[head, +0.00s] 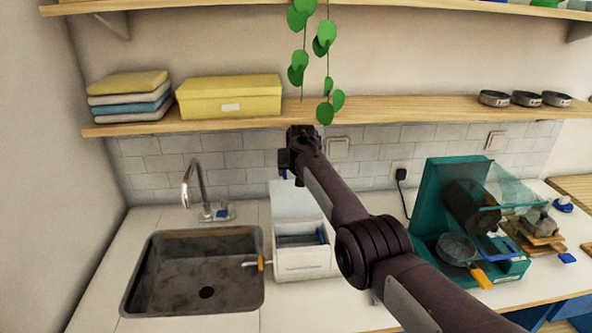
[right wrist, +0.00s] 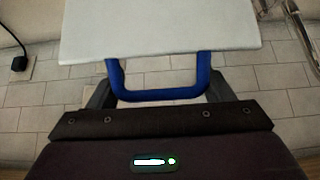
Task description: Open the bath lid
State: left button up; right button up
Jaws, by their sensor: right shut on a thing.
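The bath is a white box (head: 305,268) on the counter, right of the sink. Its lid (head: 287,203) stands raised at the back of the box, so the dark inside with a blue edge shows. My right gripper (head: 289,170) is at the top of the raised lid, and my arm hides part of the lid. In the right wrist view the white lid (right wrist: 160,30) has a blue handle (right wrist: 160,95). My right gripper is shut on this handle between its dark fingers. My left gripper is in neither view.
A metal sink (head: 195,275) with a faucet (head: 192,185) lies left of the bath. A teal machine (head: 432,195) with a pan (head: 458,248) stands to the right. A wooden shelf (head: 400,108) and a hanging plant (head: 325,108) are above and near my right gripper.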

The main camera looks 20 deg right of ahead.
jog(key=shift+s+f, duration=0.25)
jog(key=shift+f, duration=0.45)
jog(key=o, duration=1.1)
jog(key=shift+w+d, duration=0.25)
jog(key=shift+s+a+r, duration=0.1)
jog(key=shift+a+r, duration=0.1)
jog(key=shift+r, duration=0.2)
jog(key=b+v, duration=0.2)
jog(key=v, duration=0.5)
jog(key=shift+r, duration=0.2)
jog(key=shift+s, duration=0.1)
